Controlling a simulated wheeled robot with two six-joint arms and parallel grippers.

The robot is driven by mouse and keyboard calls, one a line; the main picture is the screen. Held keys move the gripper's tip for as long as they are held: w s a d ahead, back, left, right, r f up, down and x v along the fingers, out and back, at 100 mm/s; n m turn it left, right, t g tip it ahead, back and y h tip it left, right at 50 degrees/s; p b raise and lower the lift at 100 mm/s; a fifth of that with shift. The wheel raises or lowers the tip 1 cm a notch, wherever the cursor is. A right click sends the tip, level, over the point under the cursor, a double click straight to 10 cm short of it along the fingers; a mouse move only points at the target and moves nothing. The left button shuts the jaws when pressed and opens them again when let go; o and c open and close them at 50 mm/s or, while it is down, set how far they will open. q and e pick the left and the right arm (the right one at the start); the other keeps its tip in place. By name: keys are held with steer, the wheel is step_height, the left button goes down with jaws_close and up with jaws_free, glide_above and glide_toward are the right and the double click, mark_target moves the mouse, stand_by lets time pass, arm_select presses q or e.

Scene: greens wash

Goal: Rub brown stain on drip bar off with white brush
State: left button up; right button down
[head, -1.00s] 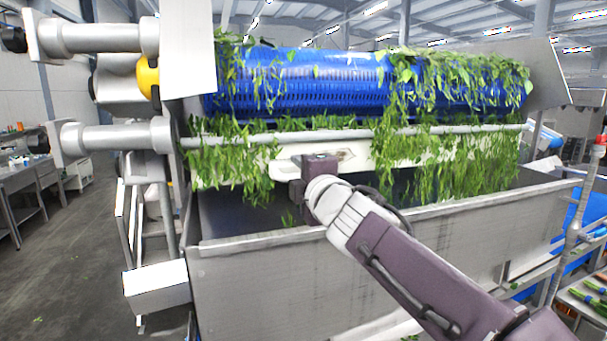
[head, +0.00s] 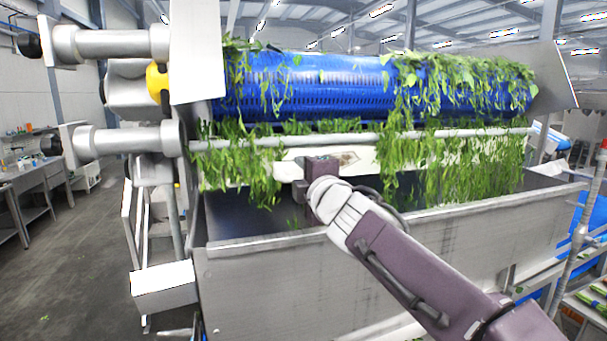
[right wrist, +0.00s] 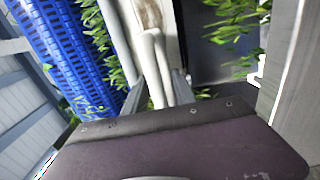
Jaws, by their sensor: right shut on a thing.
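The drip bar (head: 290,168) is a long pale bar below the blue drum, partly hidden by hanging greens. A brown stain (head: 348,157) shows on it just right of my right gripper (head: 318,168). In the right wrist view, the stain (right wrist: 148,14) lies near the top, close to the far end of the white brush (right wrist: 152,60). My right gripper (right wrist: 160,92) is shut on the white brush, whose handle runs between its fingers. I cannot tell whether the brush touches the bar. My left gripper is not in view.
The blue drum (head: 300,85) with draped greens (head: 440,160) is above and around the bar. A steel trough wall (head: 380,250) stands in front, under my right arm. Steel cylinders (head: 115,140) stick out at left. Open floor lies at far left.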

steer(key=shift+p+x, duration=0.3)
steer(key=shift+x, duration=0.7)
stand_by(0.3)
